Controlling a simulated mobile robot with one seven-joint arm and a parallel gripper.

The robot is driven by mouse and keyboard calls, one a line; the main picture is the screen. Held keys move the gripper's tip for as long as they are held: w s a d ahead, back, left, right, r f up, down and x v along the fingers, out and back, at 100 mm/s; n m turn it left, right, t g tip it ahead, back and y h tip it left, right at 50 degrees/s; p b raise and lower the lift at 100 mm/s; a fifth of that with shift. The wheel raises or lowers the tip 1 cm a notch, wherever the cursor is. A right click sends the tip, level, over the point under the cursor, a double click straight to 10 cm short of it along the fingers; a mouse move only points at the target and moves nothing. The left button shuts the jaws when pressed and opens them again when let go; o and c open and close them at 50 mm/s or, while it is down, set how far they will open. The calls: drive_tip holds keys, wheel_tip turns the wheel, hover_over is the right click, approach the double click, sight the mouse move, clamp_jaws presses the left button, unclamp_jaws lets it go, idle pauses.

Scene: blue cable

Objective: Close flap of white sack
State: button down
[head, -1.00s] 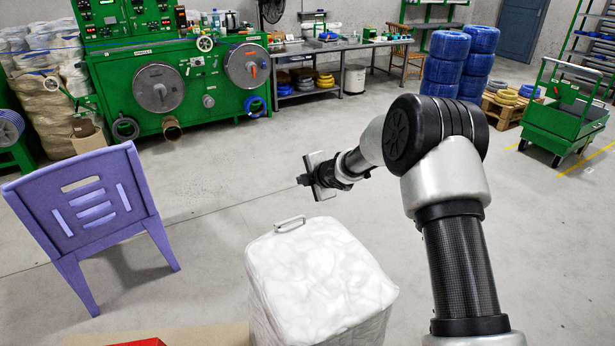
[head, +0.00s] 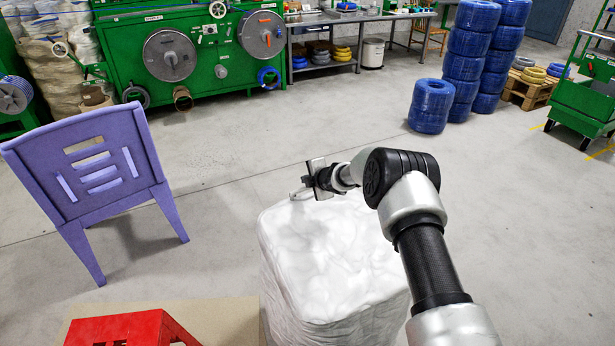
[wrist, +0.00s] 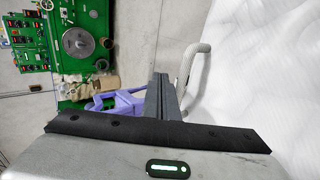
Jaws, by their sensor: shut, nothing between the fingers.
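The white sack (head: 335,265) stands upright on the floor in front of me, with a lumpy, roughly flat top. A pale loop handle (head: 298,194) sticks up at its far left corner. No separate open flap can be made out. My gripper (head: 306,181) is at that corner, beside the loop and partly in front of it. In the wrist view my shut, empty fingers (wrist: 163,90) are just left of the loop (wrist: 190,68), with the sack's white surface (wrist: 255,70) to the right. Whether the fingers touch the loop cannot be told.
A purple chair (head: 95,185) stands left of the sack. A red stool-like object (head: 125,330) is at the lower left. A green machine (head: 210,55) and blue cable coils (head: 432,107) stand farther back. The floor behind the sack is clear.

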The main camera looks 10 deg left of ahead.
idle(0.5)
drive_tip(key=p+v, duration=0.1)
drive_tip(key=v, duration=1.6)
drive_tip(key=shift+s, duration=0.2)
